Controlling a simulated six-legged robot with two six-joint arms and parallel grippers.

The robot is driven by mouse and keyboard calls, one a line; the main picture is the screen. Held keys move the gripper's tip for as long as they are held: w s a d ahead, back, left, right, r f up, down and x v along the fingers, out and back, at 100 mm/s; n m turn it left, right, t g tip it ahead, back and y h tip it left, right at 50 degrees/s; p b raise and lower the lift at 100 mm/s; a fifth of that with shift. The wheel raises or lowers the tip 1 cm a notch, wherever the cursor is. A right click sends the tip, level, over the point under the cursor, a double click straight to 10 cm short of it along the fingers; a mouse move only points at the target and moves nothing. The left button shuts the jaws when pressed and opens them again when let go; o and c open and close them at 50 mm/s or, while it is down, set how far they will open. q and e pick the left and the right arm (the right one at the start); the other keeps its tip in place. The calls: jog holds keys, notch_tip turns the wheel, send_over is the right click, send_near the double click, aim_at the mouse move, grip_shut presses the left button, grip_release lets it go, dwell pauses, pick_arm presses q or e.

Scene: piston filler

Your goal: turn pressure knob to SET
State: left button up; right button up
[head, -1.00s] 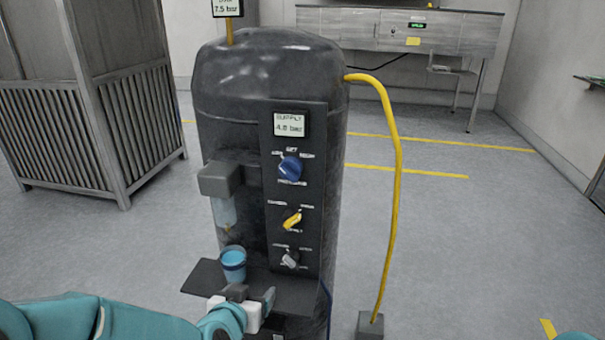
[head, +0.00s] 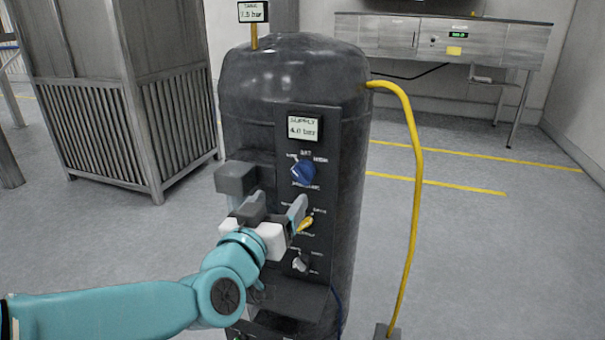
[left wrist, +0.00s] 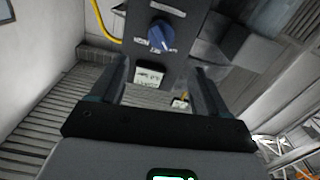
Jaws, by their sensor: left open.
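The blue pressure knob (head: 303,170) is on the dark control panel (head: 325,190) of the black tank, with small labels around it. It also shows in the left wrist view (left wrist: 160,35), beyond the fingertips. I cannot read surely which label it points to. My left gripper (head: 278,205) is open and empty, below and left of the blue knob, in front of the panel and apart from the knob. In the left wrist view its two fingers (left wrist: 159,66) are spread, with the supply display (left wrist: 150,75) seen between them. My right gripper is not in view.
Below the blue knob are a yellow knob (head: 306,223), beside my gripper's finger, and a grey knob (head: 301,262). A grey filler block (head: 236,178) juts out left of the panel. A yellow hose (head: 414,180) hangs at the right. My arm hides much of the shelf.

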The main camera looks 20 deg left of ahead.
aim_at(299, 176)
pick_arm(q)
jog(key=w+p, duration=0.2)
jog(key=w, duration=1)
jog(key=shift+d, duration=0.15)
jog(key=c, duration=1)
